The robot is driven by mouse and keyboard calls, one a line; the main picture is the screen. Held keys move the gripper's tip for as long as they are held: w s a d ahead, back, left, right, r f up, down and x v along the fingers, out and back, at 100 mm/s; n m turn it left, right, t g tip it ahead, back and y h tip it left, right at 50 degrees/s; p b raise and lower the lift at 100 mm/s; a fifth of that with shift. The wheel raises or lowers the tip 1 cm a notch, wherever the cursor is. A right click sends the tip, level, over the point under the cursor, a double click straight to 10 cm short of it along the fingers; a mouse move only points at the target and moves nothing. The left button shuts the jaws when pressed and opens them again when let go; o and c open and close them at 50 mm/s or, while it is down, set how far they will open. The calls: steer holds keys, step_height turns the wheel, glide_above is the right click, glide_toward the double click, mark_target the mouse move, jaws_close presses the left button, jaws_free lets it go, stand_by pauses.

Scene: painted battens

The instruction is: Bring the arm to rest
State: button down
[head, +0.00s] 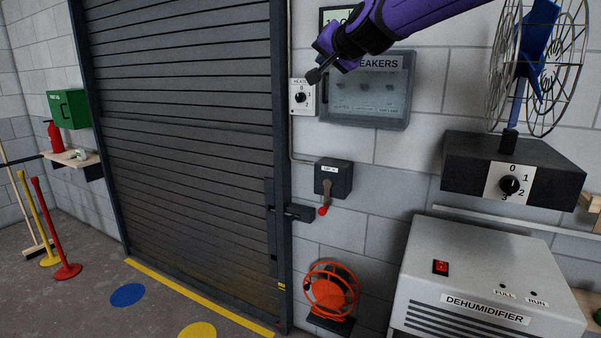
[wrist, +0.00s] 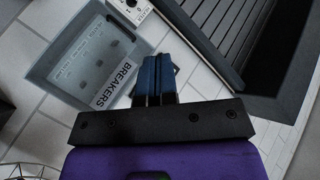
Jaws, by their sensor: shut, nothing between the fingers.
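My gripper (head: 315,75) is at the end of the purple arm that reaches in from the top right of the head view. It is in front of the wall, near the small white heater switch (head: 301,97) and the upper left of the grey breaker box (head: 364,112). In the wrist view my gripper (wrist: 154,62) has its two blue-grey fingers together with nothing between them. The breaker box (wrist: 85,60) lies to their left in that view, and the heater switch (wrist: 118,22) shows at the top. I cannot tell whether the fingers touch anything.
A dark roller door (head: 190,130) fills the left. A lever switch (head: 333,178) and an orange reel (head: 331,290) are below the breaker box. At right stand a caged fan (head: 535,65), its dark control box (head: 550,175) and a dehumidifier (head: 480,270). Red and yellow posts (head: 55,230) stand at left.

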steer(key=s+d+f+n+g+h, duration=0.1)
steer(key=s+d+f, duration=0.6)
steer(key=s, duration=0.7)
steer(key=s+d+f+n+g+h, duration=0.1)
steer(key=s+d+f+g+h, duration=0.2)
steer(key=s, duration=1.2)
steer(key=s+d+f+n+g+h, duration=0.1)
steer(key=s+d+f+g, duration=0.3)
steer(key=s+d+f, duration=0.6)
steer(key=s+d+h, duration=0.1)
steer(key=s+d, duration=0.3)
steer(key=shift+s+d+f+g, duration=0.2)
steer(key=shift+d+f+g, duration=0.1)
steer(key=shift+d, duration=0.1)
